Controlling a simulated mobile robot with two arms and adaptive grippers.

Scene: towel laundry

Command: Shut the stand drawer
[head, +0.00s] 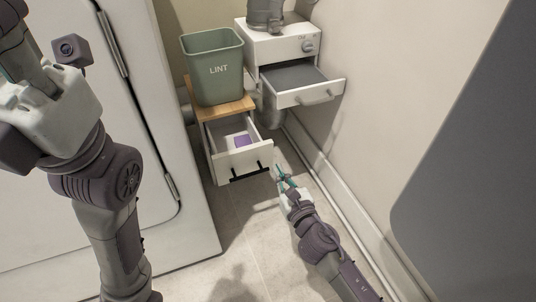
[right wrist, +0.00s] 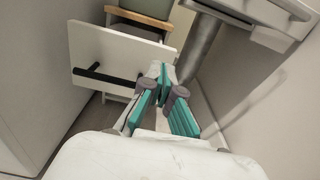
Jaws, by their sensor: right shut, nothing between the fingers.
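The stand drawer (head: 245,158) is pulled out from the low white stand with a wooden top (head: 236,108). Its white front has a black bar handle, and a purple item (head: 242,140) lies inside. The drawer front also shows in the right wrist view (right wrist: 122,52), with the black handle (right wrist: 100,76) left of the fingers. My right gripper (head: 280,174) is shut and empty, just off the right end of the drawer front; I cannot tell whether it touches. It also shows in the right wrist view (right wrist: 164,78). My left gripper (head: 22,92) is cut off at the upper left edge.
A green LINT bin (head: 213,68) stands on the stand. Behind and right, a white cabinet (head: 283,45) has its own grey-lined drawer (head: 304,92) pulled out above floor level. A large white appliance (head: 170,185) stands left, a wall right. The tiled floor (head: 240,235) in front is clear.

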